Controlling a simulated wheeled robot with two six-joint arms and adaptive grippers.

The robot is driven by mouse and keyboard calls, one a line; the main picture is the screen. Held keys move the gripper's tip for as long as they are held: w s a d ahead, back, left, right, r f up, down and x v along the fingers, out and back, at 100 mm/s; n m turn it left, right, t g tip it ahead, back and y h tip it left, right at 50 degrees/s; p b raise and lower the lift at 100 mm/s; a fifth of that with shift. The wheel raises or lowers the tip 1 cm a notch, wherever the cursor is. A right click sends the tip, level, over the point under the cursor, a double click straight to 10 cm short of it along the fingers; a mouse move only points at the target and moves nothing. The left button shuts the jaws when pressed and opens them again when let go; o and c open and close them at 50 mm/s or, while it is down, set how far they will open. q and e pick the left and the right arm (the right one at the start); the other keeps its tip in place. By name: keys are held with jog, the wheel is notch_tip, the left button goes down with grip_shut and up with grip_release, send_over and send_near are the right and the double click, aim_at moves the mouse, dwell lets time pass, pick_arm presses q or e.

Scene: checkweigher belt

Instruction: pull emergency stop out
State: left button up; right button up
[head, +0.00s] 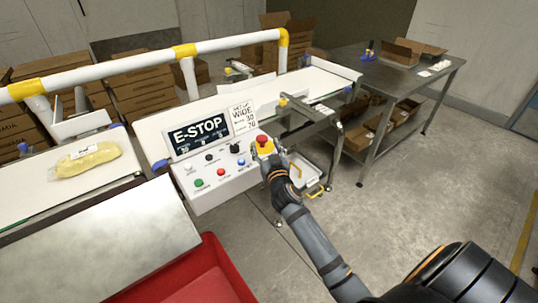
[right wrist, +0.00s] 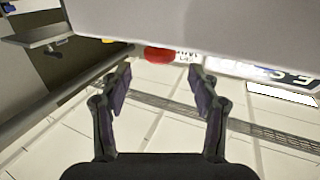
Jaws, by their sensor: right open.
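The emergency stop is a red mushroom button (head: 263,140) on a yellow base at the right end of the white control panel (head: 232,187). In the right wrist view the red button (right wrist: 160,54) shows partly at the panel's edge, ahead of the gap between the fingers. My right gripper (head: 266,155) is at the button in the head view, overlapping its near side. In the right wrist view my right gripper (right wrist: 160,80) has its fingers spread and nothing between them. Contact with the button cannot be told. My left gripper is not in view.
An E-STOP display (head: 201,136) and a sign (head: 243,118) stand behind several small panel buttons. A bagged yellow item (head: 88,159) lies on the left belt. A red bin (head: 205,278) is in front. A steel table (head: 399,88) stands at the back right, with clear floor before it.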

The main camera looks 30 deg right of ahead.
jog(key=v, duration=0.6)
jog(key=shift+s, duration=0.2)
